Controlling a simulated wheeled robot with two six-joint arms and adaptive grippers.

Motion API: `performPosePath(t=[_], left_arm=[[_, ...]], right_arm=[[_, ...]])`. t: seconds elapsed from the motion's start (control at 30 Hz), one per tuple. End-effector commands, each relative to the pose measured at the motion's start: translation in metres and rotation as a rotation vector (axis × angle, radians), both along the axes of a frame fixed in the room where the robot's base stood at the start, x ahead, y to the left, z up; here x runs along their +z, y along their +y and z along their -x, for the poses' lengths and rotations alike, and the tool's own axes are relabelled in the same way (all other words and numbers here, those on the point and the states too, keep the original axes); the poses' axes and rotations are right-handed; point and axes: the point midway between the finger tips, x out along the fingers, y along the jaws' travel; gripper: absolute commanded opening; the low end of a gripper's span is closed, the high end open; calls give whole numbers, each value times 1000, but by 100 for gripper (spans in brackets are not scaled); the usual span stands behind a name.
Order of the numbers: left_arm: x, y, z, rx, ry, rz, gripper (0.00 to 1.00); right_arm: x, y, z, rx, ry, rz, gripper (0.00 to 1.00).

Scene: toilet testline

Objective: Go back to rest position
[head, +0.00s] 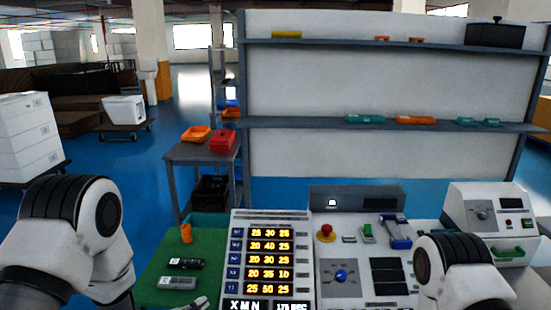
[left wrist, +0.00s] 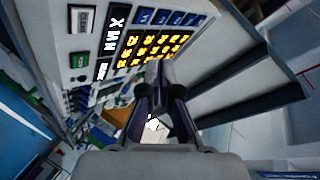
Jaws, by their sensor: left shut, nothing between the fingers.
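My left gripper (head: 200,303) shows only in part at the bottom edge of the head view, by the green mat and left of the display panel. In the left wrist view my left gripper (left wrist: 160,78) has its fingers closed with nothing held, in front of the panel with lit yellow numbers (left wrist: 158,45). My left arm stands at the left of the head view and my right arm at the lower right. My right gripper is not in view.
A green mat (head: 150,270) holds two dark and grey devices (head: 182,264) and a small orange piece (head: 186,233). The display panel (head: 268,240) and a control console (head: 345,240) with a red knob stand close. A white machine (head: 485,205) is at right. Shelves stand behind.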

Motion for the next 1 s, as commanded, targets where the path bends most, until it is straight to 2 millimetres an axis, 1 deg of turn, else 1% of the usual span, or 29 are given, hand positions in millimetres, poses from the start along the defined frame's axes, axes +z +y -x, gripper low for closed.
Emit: performPosePath(t=[0.03,0.13,0.27,0.3,0.37,0.4,0.47,0.5,0.57,0.6,0.67,0.7,0.77,0.8,0.83,0.9,1.0], left_arm=[[-16,1,5,2,19,0,0],[-41,2,16,9,62,1,0],[-83,8,38,34,152,-2,0],[-97,10,47,47,191,1,0],[-118,14,61,68,250,6,0],[-136,17,74,93,310,18,0],[-160,23,94,132,394,34,0],[-182,27,113,177,480,57,0],[-212,35,146,258,615,94,0],[-233,41,173,332,721,124,0],[-258,51,218,483,893,181,0],[-267,57,249,606,1005,224,0],[-268,65,288,813,1143,294,0],[-264,68,306,939,1204,337,0],[-264,70,314,1016,1232,364,0],[-264,71,324,1128,1264,413,0],[-265,71,325,1177,1268,447,0]], right_arm=[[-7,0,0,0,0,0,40],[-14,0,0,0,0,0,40],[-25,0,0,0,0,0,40],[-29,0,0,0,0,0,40],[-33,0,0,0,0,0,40],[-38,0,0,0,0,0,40],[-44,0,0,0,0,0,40],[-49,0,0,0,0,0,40],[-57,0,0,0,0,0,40],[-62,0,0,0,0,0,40],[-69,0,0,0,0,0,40],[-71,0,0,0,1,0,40],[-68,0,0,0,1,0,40],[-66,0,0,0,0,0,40],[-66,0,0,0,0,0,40],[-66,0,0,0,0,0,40],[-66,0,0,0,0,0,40]])
